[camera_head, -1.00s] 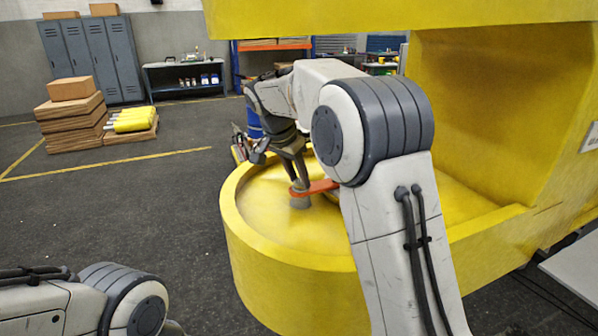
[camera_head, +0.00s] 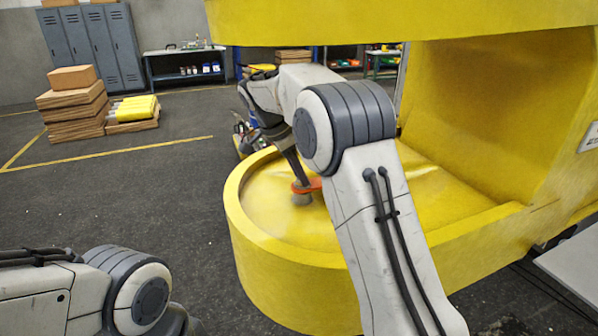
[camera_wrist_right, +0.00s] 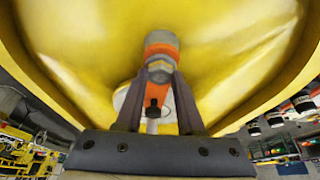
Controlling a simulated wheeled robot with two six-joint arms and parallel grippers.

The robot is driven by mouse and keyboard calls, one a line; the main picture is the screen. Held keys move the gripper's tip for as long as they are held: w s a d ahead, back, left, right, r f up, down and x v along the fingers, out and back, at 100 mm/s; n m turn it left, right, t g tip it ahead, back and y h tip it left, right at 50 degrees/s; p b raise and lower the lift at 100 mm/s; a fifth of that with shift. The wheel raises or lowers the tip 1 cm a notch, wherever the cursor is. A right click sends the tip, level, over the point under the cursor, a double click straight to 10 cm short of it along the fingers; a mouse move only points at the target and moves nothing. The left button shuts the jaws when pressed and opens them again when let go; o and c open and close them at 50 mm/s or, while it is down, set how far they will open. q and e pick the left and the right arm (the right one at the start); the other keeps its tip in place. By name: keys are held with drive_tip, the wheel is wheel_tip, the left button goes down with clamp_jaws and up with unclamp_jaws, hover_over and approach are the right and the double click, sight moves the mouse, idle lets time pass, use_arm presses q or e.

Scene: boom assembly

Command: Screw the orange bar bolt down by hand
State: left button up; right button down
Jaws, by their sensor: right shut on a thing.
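The orange bar (camera_head: 306,186) sits on a short grey post (camera_head: 301,199) above the yellow floor of the boom's rounded end; my right arm hides part of it. In the right wrist view the orange bar (camera_wrist_right: 161,50) runs between my fingers, with a grey hex bolt head (camera_wrist_right: 158,69) on it. My right gripper (camera_wrist_right: 159,77) is shut on this bolt head, one finger on each side. In the head view my right gripper (camera_head: 297,178) points down at the bar. My left gripper is out of view; only my left arm shows at lower left.
The yellow boom's curved rim (camera_head: 262,235) surrounds the bar, and a yellow wall rises on the right with a slab overhead. Stacked boxes (camera_head: 72,105), lockers and a shelf stand far back. The dark floor at left is clear.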

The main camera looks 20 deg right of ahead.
drive_tip(key=shift+w+r, duration=0.1)
drive_tip(key=shift+r, duration=0.25)
drive_tip(key=c, duration=0.5)
unclamp_jaws()
drive_tip(key=shift+f, duration=0.15)
drive_tip(key=shift+a, duration=0.1)
drive_tip(key=shift+s+a+r+b, duration=0.2)
drive_tip(key=shift+a+r+b, duration=0.4)
drive_tip(key=shift+a, duration=1.7)
drive_tip(key=shift+s+a+r+b, duration=0.2)
drive_tip(key=shift+a+r, duration=0.75)
drive_tip(key=shift+a, duration=1.35)
drive_tip(key=shift+s+a+r+b, duration=0.2)
drive_tip(key=shift+a+r+b, duration=0.4)
drive_tip(key=shift+a, duration=1.7)
drive_tip(key=shift+r, duration=0.15)
